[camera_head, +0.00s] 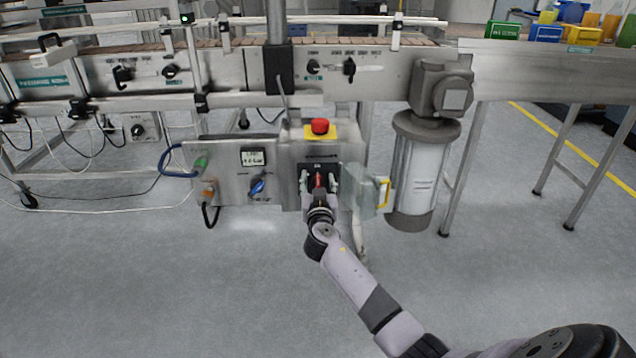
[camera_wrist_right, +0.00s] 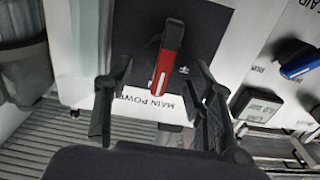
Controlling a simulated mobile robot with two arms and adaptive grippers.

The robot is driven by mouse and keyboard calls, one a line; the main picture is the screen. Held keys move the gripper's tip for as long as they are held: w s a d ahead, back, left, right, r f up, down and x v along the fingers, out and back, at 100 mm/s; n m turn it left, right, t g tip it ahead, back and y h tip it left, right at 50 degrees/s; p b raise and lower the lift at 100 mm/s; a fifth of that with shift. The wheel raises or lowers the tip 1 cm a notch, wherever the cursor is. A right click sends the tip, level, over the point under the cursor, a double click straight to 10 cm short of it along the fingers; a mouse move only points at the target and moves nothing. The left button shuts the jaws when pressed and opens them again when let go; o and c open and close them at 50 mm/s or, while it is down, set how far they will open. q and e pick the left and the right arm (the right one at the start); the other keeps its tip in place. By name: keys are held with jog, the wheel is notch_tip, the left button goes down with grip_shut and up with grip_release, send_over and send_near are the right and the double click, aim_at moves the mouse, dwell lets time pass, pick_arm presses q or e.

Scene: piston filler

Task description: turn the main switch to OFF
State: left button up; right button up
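The main switch has a red handle (camera_head: 319,180) on a black plate in the front of a steel control box (camera_head: 292,165). In the right wrist view the red handle (camera_wrist_right: 166,58) points along the view, slightly tilted, above an upside-down "MAIN POWER" label (camera_wrist_right: 146,98). My right gripper (camera_head: 319,192) is at the switch. In the wrist view its two fingers (camera_wrist_right: 158,88) are spread, one on each side of the handle, with visible gaps. No contact with the handle shows. The handle's ON/OFF marks are too small to read. My left gripper is not in view.
A clear hinged cover (camera_head: 359,194) with a yellow handle (camera_head: 384,191) stands open right of the switch. A red emergency button (camera_head: 319,126) sits above on yellow. Left are a blue valve knob (camera_head: 258,187) and a pressure display (camera_head: 253,156). A motor cylinder (camera_head: 414,180) stands right.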

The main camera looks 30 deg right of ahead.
grip_shut()
dwell(0.5)
jog(key=n, duration=0.4)
jog(key=shift+w+a+f+b, duration=0.15)
jog(key=shift+a+b, duration=0.05)
jog(key=shift+b, duration=0.1)
jog(key=n, duration=0.4)
jog(key=shift+w+a+f, duration=0.1)
jog(key=shift+w+a, duration=0.05)
jog(key=shift+a, duration=0.1)
jog(key=n, duration=0.5)
jog(key=shift+w+a+f, duration=0.1)
jog(key=shift+a+f, duration=0.05)
jog(key=shift+f, duration=0.15)
jog(key=n, duration=0.1)
jog(key=n+p, duration=0.1)
jog(key=n, duration=0.2)
jog(key=shift+w+f+n, duration=0.1)
jog(key=shift+f+n, duration=0.2)
